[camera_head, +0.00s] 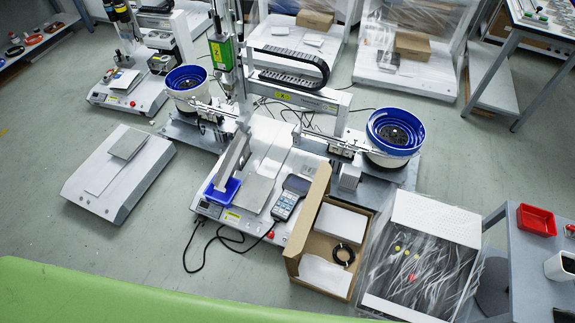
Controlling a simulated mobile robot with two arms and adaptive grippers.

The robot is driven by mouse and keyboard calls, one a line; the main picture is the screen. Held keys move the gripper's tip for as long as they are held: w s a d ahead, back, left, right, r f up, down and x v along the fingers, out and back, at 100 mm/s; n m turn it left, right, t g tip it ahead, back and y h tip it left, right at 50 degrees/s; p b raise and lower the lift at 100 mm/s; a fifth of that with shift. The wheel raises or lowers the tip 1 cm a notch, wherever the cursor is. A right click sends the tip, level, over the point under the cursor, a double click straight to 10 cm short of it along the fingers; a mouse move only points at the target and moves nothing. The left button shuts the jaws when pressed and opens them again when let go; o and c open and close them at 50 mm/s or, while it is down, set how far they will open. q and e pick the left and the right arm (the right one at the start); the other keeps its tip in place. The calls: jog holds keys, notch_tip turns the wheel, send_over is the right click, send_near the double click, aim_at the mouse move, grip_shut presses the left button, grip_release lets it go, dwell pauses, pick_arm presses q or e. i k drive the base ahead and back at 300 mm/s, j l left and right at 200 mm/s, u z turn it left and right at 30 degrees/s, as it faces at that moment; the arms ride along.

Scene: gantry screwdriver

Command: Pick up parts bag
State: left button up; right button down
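An open cardboard box (314,238) stands on the floor at the lower middle, in front of the screwdriver machine. Inside it are a white flat item (341,222), a black coiled cable (343,254) and a pale, bag-like item (324,275) near its front wall. To the right of the box lies a large clear plastic wrapping (408,284) over a dark and white panel, with small yellow and red spots showing through. I cannot tell for sure which of these is the parts bag. Neither of my grippers is in view.
The gantry screwdriver machine (262,163) stands behind the box, with blue-rimmed bowl feeders (395,131), a blue tray (222,190) and a handheld controller (290,196). A grey table with a red tray (536,220) is at right.

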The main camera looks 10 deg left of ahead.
aim_at(308, 171)
jog(key=i+j, duration=0.15)
jog(key=j, duration=0.25)
jog(key=i+j, duration=0.15)
jog(key=j, duration=0.25)
jog(key=i+j, duration=0.15)
jog(key=j, duration=0.25)
jog(key=i+j, duration=0.15)
jog(key=j, duration=0.2)
jog(key=i+j, duration=0.15)
jog(key=j, duration=0.25)
